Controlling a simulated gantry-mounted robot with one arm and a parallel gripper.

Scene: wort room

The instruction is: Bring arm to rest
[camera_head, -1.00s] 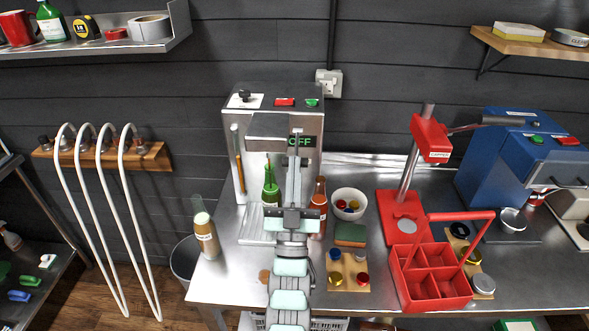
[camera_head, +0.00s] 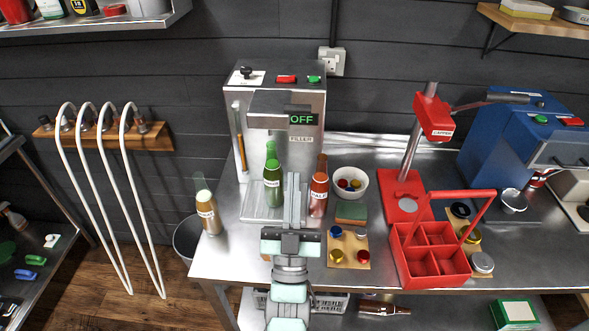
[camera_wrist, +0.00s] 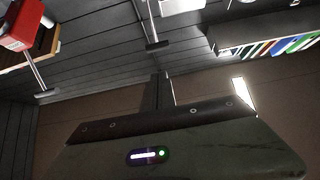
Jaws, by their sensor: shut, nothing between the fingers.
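My gripper (camera_head: 291,196) points upward in front of the filler machine, its fingers closed together and holding nothing. In the wrist view my gripper (camera_wrist: 161,90) shows its dark body and fingers against the wall and ceiling. A green bottle (camera_head: 272,182) stands at the filler (camera_head: 305,95), just behind and left of my fingers. My gripper appears to touch neither bottle, though depth is hard to judge.
The filler display reads OFF. A pale-topped bottle (camera_head: 207,212) stands at the bench's left edge. A white bowl of caps (camera_head: 350,184), a green sponge (camera_head: 350,212), a cap board (camera_head: 349,248), a red crate (camera_head: 432,268) and a red capper (camera_head: 433,115) stand on the right.

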